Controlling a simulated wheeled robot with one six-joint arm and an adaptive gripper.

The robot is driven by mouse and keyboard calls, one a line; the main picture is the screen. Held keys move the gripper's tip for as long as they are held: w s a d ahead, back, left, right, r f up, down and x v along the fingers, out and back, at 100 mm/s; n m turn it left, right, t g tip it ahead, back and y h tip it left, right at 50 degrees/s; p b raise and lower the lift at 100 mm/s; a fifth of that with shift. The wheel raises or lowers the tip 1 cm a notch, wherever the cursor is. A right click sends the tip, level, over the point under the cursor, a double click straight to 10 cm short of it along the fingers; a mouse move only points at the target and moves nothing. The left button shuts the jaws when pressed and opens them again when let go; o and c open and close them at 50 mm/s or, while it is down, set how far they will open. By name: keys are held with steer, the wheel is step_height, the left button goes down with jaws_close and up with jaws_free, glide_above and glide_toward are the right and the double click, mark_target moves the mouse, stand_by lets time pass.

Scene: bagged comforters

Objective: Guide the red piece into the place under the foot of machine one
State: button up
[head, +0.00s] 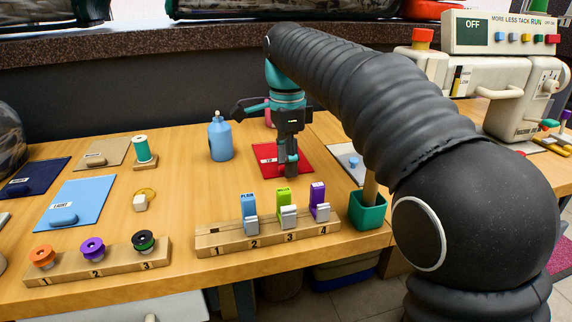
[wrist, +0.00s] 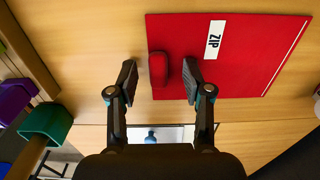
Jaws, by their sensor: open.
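The red piece (head: 299,155) is a flat red sheet marked ZIP, lying on the wooden table. It fills the upper middle of the wrist view (wrist: 250,60). A raised red grip (wrist: 158,70) stands near its left edge. My gripper (head: 290,168) points down over the sheet. In the wrist view my gripper (wrist: 158,72) is open, with one finger on each side of the grip; contact cannot be told. A cream sewing machine (head: 515,105) stands at the right; its foot is not clearly visible.
A numbered rack (head: 210,240) holds blue, green and purple feet; slot 1 is empty. A green cup (head: 367,213) stands right of it. A blue bottle (head: 220,140) stands left of my gripper. Bobbins on a block (head: 60,277) and other sheets lie left. My arm hides part of the right side.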

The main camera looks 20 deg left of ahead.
steer(key=shift+w+d+f, duration=0.1)
steer(key=shift+d+f, duration=0.1)
jaws_close()
stand_by(0.3)
